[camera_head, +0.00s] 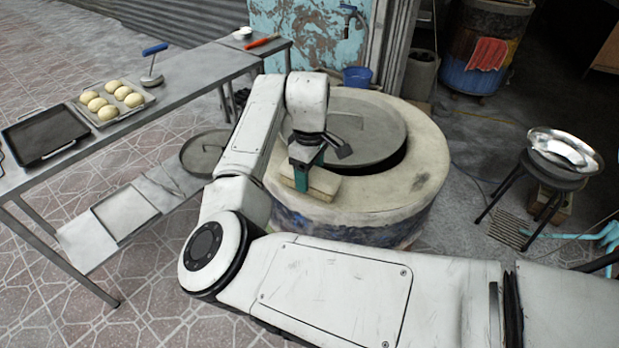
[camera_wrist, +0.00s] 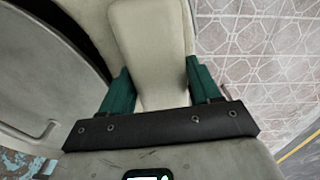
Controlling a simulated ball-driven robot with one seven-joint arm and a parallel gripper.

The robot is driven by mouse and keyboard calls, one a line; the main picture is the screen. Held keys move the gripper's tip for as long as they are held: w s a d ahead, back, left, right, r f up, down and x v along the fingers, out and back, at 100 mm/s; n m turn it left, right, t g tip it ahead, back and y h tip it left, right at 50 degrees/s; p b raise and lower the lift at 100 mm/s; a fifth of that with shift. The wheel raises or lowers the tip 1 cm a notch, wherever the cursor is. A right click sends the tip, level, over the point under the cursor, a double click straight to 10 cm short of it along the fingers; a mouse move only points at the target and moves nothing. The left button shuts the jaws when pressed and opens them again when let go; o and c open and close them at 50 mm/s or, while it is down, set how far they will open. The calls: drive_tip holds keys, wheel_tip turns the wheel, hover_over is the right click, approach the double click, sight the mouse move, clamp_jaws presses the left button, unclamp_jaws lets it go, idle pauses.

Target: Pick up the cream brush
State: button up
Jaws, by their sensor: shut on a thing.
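The cream brush (camera_head: 323,187) is a pale, block-like piece at the near side of the barrel oven's rim (camera_head: 405,192). My gripper (camera_head: 303,176) comes down over it with green fingers and covers part of it. In the wrist view, the cream brush (camera_wrist: 150,35) lies between the two green fingers of my gripper (camera_wrist: 158,68), with one finger against each side. My gripper is shut on it. I cannot tell whether the brush still touches the rim.
A grey lid (camera_head: 365,125) covers the oven's mouth. A steel table (camera_head: 185,90) at left bears a tray of dough balls (camera_head: 112,98), a dark pan (camera_head: 45,135) and a blue-handled tool (camera_head: 153,65). A metal bowl (camera_head: 565,150) stands on a stool at right.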

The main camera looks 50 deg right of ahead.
drive_tip(key=shift+c, duration=1.4)
drive_tip(key=shift+r, duration=0.45)
wheel_tip(320, 180, up, 3)
drive_tip(key=shift+f, duration=0.2)
drive_tip(key=s+r, duration=0.6)
drive_tip(key=shift+a+r+p, duration=0.2)
drive_tip(key=shift+r+p, duration=0.05)
drive_tip(key=shift+p, duration=0.15)
drive_tip(key=s+r, duration=0.1)
drive_tip(key=s, duration=0.1)
drive_tip(key=s+r, duration=0.1)
drive_tip(key=s, duration=0.2)
drive_tip(key=s+r+p, duration=0.1)
drive_tip(key=s, duration=0.2)
drive_tip(key=shift+a, duration=0.25)
